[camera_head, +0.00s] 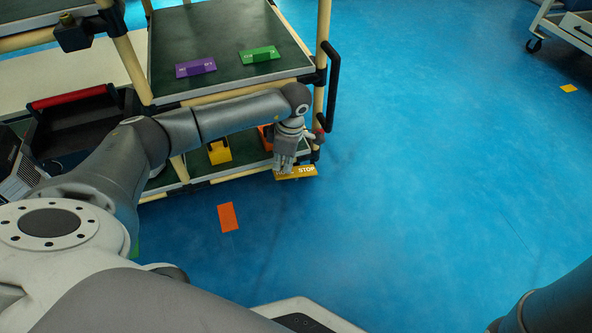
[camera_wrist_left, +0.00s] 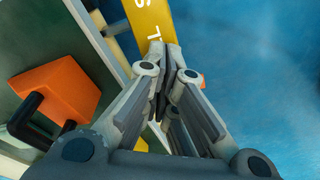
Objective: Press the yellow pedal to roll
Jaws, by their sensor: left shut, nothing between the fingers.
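The yellow pedal (camera_head: 308,171) sticks out low at the front corner of the rack's bottom shelf, with the word STOP on its right part. My left gripper (camera_head: 284,170) points down over the pedal's left part and hides the lettering there. In the left wrist view the pedal (camera_wrist_left: 148,18) shows white letters just beyond the fingertips. The left gripper (camera_wrist_left: 168,52) is shut and empty there. The fingertips overlap the pedal's edge in view; whether they touch it I cannot tell. My right gripper is not in view.
The rack (camera_head: 228,90) holds a purple block (camera_head: 195,67) and a green block (camera_head: 259,55) on its upper shelf. An orange floor marker (camera_head: 228,216) lies in front.

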